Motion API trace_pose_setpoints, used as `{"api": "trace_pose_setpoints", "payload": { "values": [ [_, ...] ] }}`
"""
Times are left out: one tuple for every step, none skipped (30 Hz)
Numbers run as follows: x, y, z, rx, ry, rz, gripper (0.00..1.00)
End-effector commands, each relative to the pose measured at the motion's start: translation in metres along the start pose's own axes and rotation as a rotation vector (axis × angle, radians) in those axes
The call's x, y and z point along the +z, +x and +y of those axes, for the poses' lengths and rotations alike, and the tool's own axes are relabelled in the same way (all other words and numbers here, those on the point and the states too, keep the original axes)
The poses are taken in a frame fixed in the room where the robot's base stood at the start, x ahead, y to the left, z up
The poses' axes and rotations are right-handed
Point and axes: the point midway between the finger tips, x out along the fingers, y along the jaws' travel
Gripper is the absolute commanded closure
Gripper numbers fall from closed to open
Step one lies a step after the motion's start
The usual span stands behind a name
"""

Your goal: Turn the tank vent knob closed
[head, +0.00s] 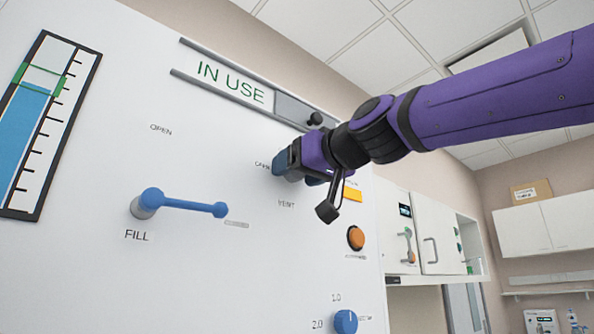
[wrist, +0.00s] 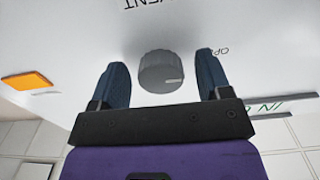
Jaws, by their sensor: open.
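The vent knob (wrist: 160,72) is a round, dark grey, ridged knob on the white panel, with a pale pointer mark on its face. In the wrist view it sits between the two blue fingers of my gripper (wrist: 162,64), which is open. A gap shows on each side of the knob, wider on the right. The VENT label (wrist: 147,4) is upside down at the top, and an OPEN label (wrist: 219,51) lies beyond the right finger. In the head view my gripper (head: 297,170) is at the panel above the VENT label (head: 287,203) and hides the knob.
A blue FILL lever (head: 185,203) points right on the panel. A blue level gauge (head: 45,120), an IN USE slider sign (head: 232,82), an orange button (head: 356,238) and a blue dial (head: 346,321) share the panel. White cabinets (head: 420,235) stand at the right.

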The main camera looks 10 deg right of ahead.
Motion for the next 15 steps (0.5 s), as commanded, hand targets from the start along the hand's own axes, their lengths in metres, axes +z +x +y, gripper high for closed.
{"api": "trace_pose_setpoints", "payload": {
  "values": [
    [-0.0001,0.0024,0.0003,0.0,0.0,0.0,0.29],
    [-0.0001,0.0033,0.0003,0.0,0.0,0.0,0.29],
    [-0.0002,0.0042,0.0003,0.0,0.0,0.0,0.29],
    [-0.0002,0.0045,0.0002,0.0,0.0,0.001,0.29],
    [-0.0002,0.0048,0.0002,0.0,0.0,0.0,0.29],
    [-0.0001,0.0048,0.0001,0.0,0.0,0.0,0.29],
    [-0.0002,0.0048,0.0001,0.0,0.0,0.0,0.29],
    [-0.0001,0.0047,0.0001,0.0,0.0,0.0,0.29],
    [-0.0001,0.0046,0.0001,0.0,0.0,0.0,0.29],
    [-0.0001,0.0046,0.0001,0.0,0.0,0.0,0.29],
    [-0.0001,0.0046,0.0001,0.0,0.0,0.0,0.31],
    [-0.0001,0.0045,0.0001,0.0,0.0,0.0,0.4],
    [0.0,0.0045,0.0001,0.0,0.0,0.0,0.47],
    [0.0,0.0045,0.0001,0.0,0.0,0.0,0.54],
    [0.0,0.0045,0.0001,0.0,0.0,0.0,0.63]
  ]
}}
